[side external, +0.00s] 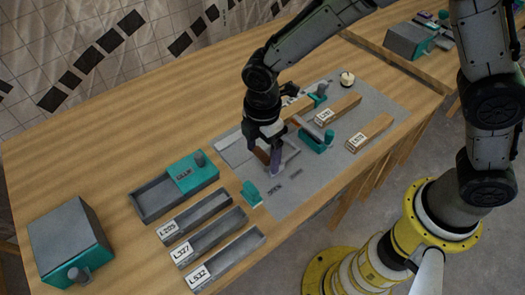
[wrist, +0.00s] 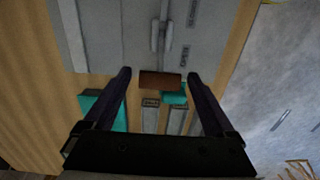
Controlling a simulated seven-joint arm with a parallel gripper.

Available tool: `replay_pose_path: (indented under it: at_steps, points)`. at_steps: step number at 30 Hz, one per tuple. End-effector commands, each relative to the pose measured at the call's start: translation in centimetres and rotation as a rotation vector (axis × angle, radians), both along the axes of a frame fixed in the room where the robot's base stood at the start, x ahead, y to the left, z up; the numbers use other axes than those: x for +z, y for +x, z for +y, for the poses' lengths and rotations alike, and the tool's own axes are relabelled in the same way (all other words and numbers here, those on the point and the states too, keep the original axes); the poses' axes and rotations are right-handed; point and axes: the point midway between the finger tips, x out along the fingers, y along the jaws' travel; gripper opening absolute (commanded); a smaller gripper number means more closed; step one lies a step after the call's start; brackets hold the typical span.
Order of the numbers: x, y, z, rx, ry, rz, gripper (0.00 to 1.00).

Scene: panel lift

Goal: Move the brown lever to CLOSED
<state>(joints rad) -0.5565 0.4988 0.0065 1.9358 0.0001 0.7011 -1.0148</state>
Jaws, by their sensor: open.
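The brown lever's handle (wrist: 160,80) shows in the wrist view as a brown block at the end of a grey bar (wrist: 157,36). In the side view, a brown piece (side external: 262,155) shows beside my gripper (side external: 275,168), partly hidden by it. My gripper is open and points down over the grey panel (side external: 300,190). In the wrist view the handle lies between the lines of my two fingers (wrist: 159,74), with gaps on both sides; I cannot tell how far below them it is. Lettering (side external: 273,188) reading OPEN is on the panel near my gripper.
Teal fixtures (side external: 250,193) and (side external: 318,141) stand on the panel. Labelled wooden blocks (side external: 370,132) lie at its right. Labelled grey trays (side external: 225,258), a teal-covered box (side external: 193,171) and a grey cabinet (side external: 68,235) stand to the left. The table's back left is clear.

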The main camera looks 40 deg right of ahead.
Motion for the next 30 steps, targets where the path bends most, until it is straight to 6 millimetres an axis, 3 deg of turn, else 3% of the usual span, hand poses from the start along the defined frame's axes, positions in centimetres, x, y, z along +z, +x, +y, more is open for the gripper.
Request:
replay_pose_path:
  at_steps: [9,24,30]
  points:
    - [-0.25,0.01,0.00,0.000,0.000,-0.001,0.90]
    - [-0.19,0.00,0.01,0.000,0.000,0.000,0.00]
    - [-0.18,0.00,0.02,0.000,0.001,0.000,0.00]
